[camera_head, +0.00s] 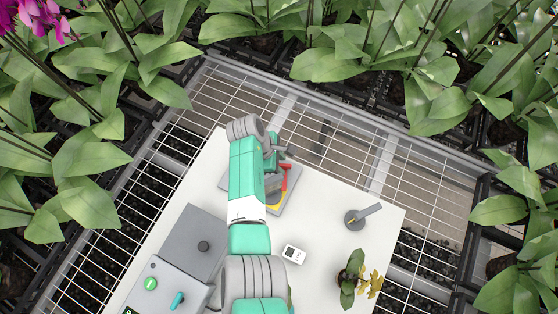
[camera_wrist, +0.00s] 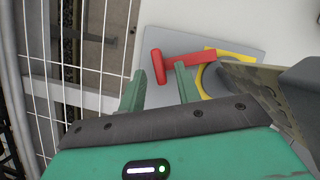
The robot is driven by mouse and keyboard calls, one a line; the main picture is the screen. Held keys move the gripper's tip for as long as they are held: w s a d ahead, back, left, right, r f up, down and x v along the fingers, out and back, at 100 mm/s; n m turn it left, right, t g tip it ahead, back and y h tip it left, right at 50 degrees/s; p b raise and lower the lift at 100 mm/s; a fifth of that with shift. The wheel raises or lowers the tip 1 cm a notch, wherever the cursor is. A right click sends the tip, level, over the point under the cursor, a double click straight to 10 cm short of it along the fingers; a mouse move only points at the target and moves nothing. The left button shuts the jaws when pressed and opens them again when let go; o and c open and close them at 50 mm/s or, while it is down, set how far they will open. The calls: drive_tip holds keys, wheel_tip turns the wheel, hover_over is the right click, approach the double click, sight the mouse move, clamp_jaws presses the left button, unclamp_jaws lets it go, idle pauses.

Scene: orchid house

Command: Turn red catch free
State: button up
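The red catch (camera_wrist: 158,66) is T-shaped, with a thick crossbar and an arm running right towards a yellow piece (camera_wrist: 208,82) on a grey plate (camera_wrist: 185,37). In the head view the red catch (camera_head: 286,177) shows just right of my arm, partly covered. My gripper (camera_wrist: 160,69) is open, its two green fingers apart. The near end of the crossbar shows between the fingertips, and the right finger overlaps the catch's arm in the picture. I cannot tell whether either finger touches it. My gripper (camera_head: 281,154) is partly hidden by the wrist in the head view.
The plate lies on a white board (camera_head: 330,215) over wire mesh (camera_head: 330,150). A grey round piece with a lever (camera_head: 355,219), a small white device (camera_head: 294,254), a potted plant (camera_head: 352,278) and a grey control box (camera_head: 160,290) stand around. Orchid leaves border the bench.

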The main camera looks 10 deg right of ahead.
drive_tip(key=p+v, duration=0.2)
drive_tip(key=v, duration=0.5)
drive_tip(key=shift+a+r, duration=0.2)
drive_tip(key=shift+r, duration=0.1)
drive_tip(key=shift+c, duration=0.2)
